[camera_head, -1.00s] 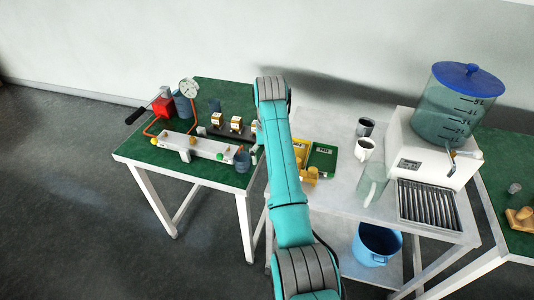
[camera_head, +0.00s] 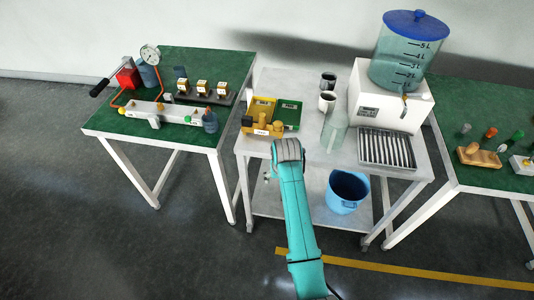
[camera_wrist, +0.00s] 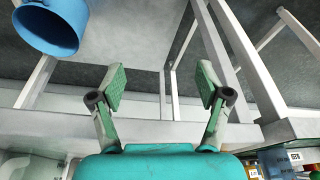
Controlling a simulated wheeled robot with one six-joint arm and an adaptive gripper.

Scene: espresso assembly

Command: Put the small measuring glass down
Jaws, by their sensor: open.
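My gripper (camera_wrist: 161,88) is open in the wrist view, its two green-padded fingers wide apart with nothing between them. In the head view my arm reaches to the front edge of the middle table, and the gripper itself is hidden. A tall clear greenish glass (camera_head: 333,131) stands upright on the middle table, left of the drip grille. A small clear glass (camera_head: 466,128) stands on the right table. A small bluish vessel (camera_head: 210,122) stands at the front right of the left table. I cannot tell which of these is the small measuring glass.
The middle table holds yellow and green trays (camera_head: 287,113), a white cup (camera_head: 327,101), a dark cup (camera_head: 328,81) and a white machine (camera_head: 390,101) with a blue-lidded tank (camera_head: 409,52). A blue bucket (camera_head: 348,192) sits on the lower shelf; it also shows in the wrist view (camera_wrist: 52,27).

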